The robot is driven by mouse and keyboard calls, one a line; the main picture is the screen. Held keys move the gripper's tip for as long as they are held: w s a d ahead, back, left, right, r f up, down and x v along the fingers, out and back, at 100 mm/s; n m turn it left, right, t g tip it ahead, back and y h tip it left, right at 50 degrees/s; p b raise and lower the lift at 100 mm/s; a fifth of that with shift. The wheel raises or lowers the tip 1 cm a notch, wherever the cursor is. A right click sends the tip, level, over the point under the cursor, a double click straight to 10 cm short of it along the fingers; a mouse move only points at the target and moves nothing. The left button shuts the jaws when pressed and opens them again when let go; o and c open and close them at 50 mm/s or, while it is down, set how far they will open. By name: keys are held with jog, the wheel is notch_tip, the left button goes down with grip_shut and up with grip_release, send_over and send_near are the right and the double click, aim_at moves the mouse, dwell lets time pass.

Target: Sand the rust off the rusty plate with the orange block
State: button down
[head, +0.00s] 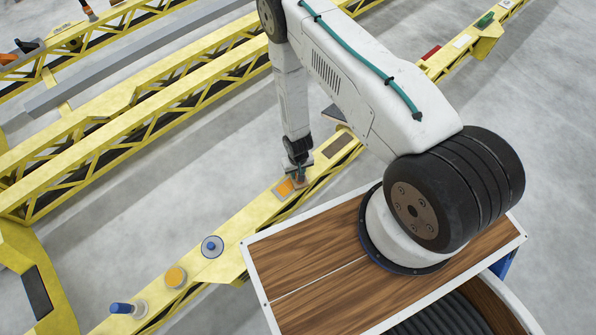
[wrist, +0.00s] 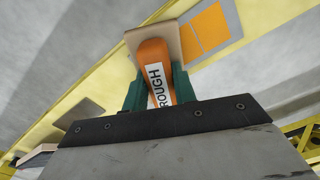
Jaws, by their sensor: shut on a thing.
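My gripper (head: 299,175) is shut on the orange block (wrist: 155,62), which has a "ROUGH" label and a flat tan base. The green fingers (wrist: 157,92) hold it on both sides. In the head view the gripper is low over the yellow beam, and the block is mostly hidden. The rusty plate (head: 284,188) is a grey plate with orange patches, just left of the gripper. In the wrist view its orange patches (wrist: 211,26) show right beside the block's base. The base overlaps part of the plate; I cannot tell if it touches.
Along the same yellow beam (head: 240,220) are a grey disc with a blue knob (head: 212,246), an orange-yellow disc (head: 175,277) and a blue cylinder (head: 122,308). A brown panel (head: 338,147) lies beyond the gripper. More yellow trusses (head: 130,120) stand left; grey floor is open right.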

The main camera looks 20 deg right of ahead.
jog(key=shift+f, duration=0.3)
jog(key=shift+f, duration=0.3)
jog(key=shift+s+a+r, duration=0.1)
jog(key=shift+s+a, duration=0.3)
jog(key=shift+a, duration=0.85)
jog(key=shift+s+a+r, duration=0.1)
jog(key=shift+s+a, duration=0.35)
jog(key=shift+a, duration=0.85)
jog(key=shift+s+a+r, duration=0.1)
jog(key=shift+s+a, duration=0.3)
jog(key=shift+a, duration=0.85)
jog(key=shift+f, duration=0.1)
jog(key=shift+w+d+f, duration=0.1)
jog(key=shift+w+d, duration=0.3)
jog(key=shift+d, duration=0.9)
jog(key=shift+w+d, duration=0.45)
jog(key=shift+d, duration=0.8)
jog(key=shift+w+d+f, duration=0.1)
jog(key=shift+w+d, duration=0.3)
jog(key=shift+d, duration=0.9)
jog(key=shift+r, duration=0.1)
jog(key=shift+r, duration=2.5)
